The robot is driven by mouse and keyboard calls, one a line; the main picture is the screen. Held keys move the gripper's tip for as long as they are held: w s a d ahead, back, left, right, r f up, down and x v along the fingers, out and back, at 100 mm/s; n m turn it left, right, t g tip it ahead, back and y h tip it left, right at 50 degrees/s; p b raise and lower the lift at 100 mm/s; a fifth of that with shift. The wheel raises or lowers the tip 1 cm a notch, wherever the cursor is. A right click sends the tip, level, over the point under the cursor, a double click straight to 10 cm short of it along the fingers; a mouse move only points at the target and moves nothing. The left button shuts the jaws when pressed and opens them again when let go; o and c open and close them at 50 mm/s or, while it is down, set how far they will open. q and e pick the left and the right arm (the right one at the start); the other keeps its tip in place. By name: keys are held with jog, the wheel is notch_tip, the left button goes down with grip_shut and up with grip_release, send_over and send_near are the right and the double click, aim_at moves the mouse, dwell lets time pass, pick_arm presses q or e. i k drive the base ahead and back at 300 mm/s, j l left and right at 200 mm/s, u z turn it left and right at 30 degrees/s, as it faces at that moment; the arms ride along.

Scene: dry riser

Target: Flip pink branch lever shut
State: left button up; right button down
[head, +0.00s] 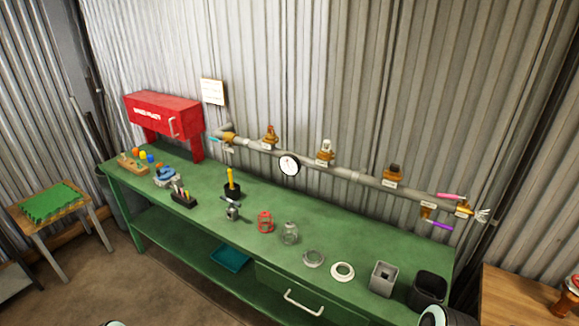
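The pink branch lever (451,196) is at the right end of the grey wall pipe (345,173), just above a brass valve body (464,208). The lever is small in view and looks roughly in line with the pipe. A purple lever (440,226) hangs below the pipe near it, by another brass fitting (427,211). Neither of my grippers shows in the head view, and nothing is seen touching the pink lever.
The green workbench (330,222) runs below the pipe. Near its right end stand a grey square cup (383,279), a black bin (430,288) and a white ring (342,271). A wooden table (510,300) stands at right.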

aim_at(452, 196)
jog(key=l+z, duration=0.15)
jog(key=z, duration=0.25)
jog(key=i+l+z, duration=0.1)
jog(key=z, duration=0.3)
jog(key=i+l+z, duration=0.1)
jog(key=z, duration=0.3)
jog(key=l, duration=0.1)
